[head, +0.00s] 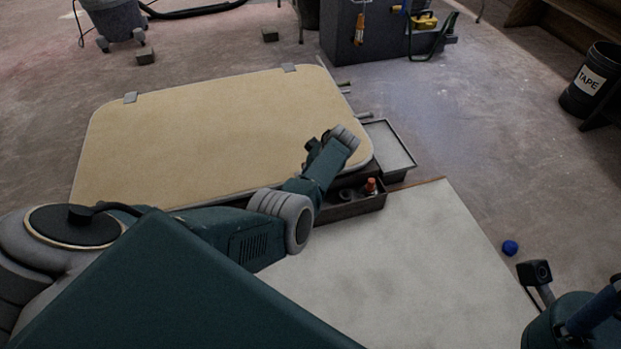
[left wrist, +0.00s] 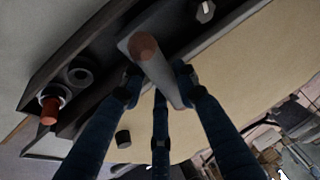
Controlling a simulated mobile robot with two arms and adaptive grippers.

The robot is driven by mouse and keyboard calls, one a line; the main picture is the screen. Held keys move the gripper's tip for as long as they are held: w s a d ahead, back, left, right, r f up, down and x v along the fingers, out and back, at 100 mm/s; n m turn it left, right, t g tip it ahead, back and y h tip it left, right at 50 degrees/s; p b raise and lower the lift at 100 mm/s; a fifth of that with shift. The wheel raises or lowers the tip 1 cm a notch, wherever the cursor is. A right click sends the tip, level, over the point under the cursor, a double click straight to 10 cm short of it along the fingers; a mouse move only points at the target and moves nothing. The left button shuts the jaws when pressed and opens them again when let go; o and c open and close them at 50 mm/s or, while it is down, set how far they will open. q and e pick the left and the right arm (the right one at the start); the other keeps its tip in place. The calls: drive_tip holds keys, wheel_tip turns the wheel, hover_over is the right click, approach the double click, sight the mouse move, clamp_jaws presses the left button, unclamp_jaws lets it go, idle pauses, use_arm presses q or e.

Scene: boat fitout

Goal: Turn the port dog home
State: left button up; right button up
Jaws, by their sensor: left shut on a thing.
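A large tan hatch panel (head: 220,125) with rounded corners and a pale edge lies in the middle of the head view. In the left wrist view, a grey lever with a round red-brown end (left wrist: 150,60), seemingly the port dog, lies beside the tan panel (left wrist: 255,65). My left gripper (left wrist: 158,86) is shut on this lever, with its dark fingers around it. In the head view my left gripper (head: 316,152) is at the panel's right edge, and my wrist hides the dog. My right arm shows at the lower right, but its fingers are not visible.
A dark parts tray (head: 352,208) holding a red-topped item (head: 370,186) and a dark ring (head: 346,194) sits just below the panel's right corner. A shallow grey tray (head: 388,148) is beside it. A pale board (head: 420,265) fills the front. A blue ball (head: 510,248) lies at right.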

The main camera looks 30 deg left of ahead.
use_arm(q)
drive_tip(key=shift+w+a+r, duration=0.3)
drive_tip(key=shift+r, duration=0.05)
idle(0.4)
drive_tip(key=o, duration=1.2)
drive_tip(key=shift+c, duration=0.2)
drive_tip(key=shift+s+d+f, duration=0.1)
drive_tip(key=shift+s+f, duration=0.05)
drive_tip(key=shift+f, duration=0.05)
drive_tip(key=shift+d, duration=0.1)
drive_tip(key=shift+s+d+r, duration=0.1)
drive_tip(key=shift+d+r, duration=0.15)
drive_tip(key=shift+r, duration=0.15)
drive_tip(key=v, duration=1.1)
drive_tip(key=shift+a, duration=0.1)
drive_tip(key=shift+c, duration=0.3)
